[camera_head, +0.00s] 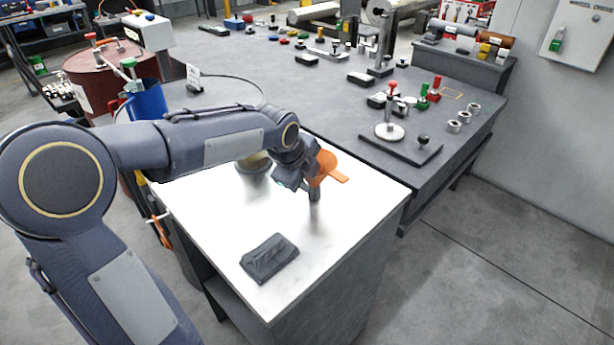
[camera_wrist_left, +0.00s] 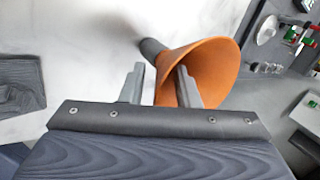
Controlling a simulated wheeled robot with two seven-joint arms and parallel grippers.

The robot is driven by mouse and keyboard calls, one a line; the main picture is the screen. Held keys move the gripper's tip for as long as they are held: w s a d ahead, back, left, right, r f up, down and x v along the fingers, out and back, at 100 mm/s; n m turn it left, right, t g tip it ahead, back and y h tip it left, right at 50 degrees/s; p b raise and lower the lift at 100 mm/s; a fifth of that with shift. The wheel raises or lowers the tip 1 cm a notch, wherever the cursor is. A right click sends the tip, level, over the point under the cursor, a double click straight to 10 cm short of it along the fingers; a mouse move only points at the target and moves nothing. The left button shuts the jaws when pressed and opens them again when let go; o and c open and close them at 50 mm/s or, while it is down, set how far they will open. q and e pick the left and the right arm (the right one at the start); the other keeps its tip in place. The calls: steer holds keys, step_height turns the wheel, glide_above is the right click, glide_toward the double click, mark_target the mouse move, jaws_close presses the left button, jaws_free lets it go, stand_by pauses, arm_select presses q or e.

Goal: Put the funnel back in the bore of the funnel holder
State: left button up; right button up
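The orange funnel (camera_head: 328,163) has a flat tab (camera_head: 342,179) sticking out to the right. A grey tube (camera_head: 315,193) shows below it, close above or touching the white bench top. In the left wrist view the funnel (camera_wrist_left: 215,75) shows its wide mouth, with the grey tube (camera_wrist_left: 151,48) at its narrow end. My left gripper (camera_wrist_left: 161,80) is at the funnel, with its fingers apart and orange between them; I cannot tell whether they press on it. A round piece (camera_head: 254,163) behind my left arm is partly hidden; I cannot tell whether it is the funnel holder.
A dark folded cloth (camera_head: 269,257) lies on the white bench top (camera_head: 215,225). A large grey table (camera_head: 330,110) behind carries a stand with a silver disc (camera_head: 390,131) and several small parts. A blue container (camera_head: 148,103) and a reddish barrel (camera_head: 98,75) are at left.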

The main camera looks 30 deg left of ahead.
arm_select(q)
steer(key=v, duration=0.8)
steer(key=shift+p, duration=0.35)
steer(key=shift+f, duration=0.1)
steer(key=s+d+f+n+h+p, duration=0.1)
steer(key=s+d+n+p, duration=0.2)
steer(key=s+n, duration=0.7)
steer(key=s+d+n+h+p, duration=0.2)
steer(key=s+d+n+p, duration=0.1)
steer(key=s+n, duration=0.8)
steer(key=shift+s+f+p, duration=0.3)
steer(key=shift+s+f, duration=0.1)
steer(key=shift+s, duration=0.45)
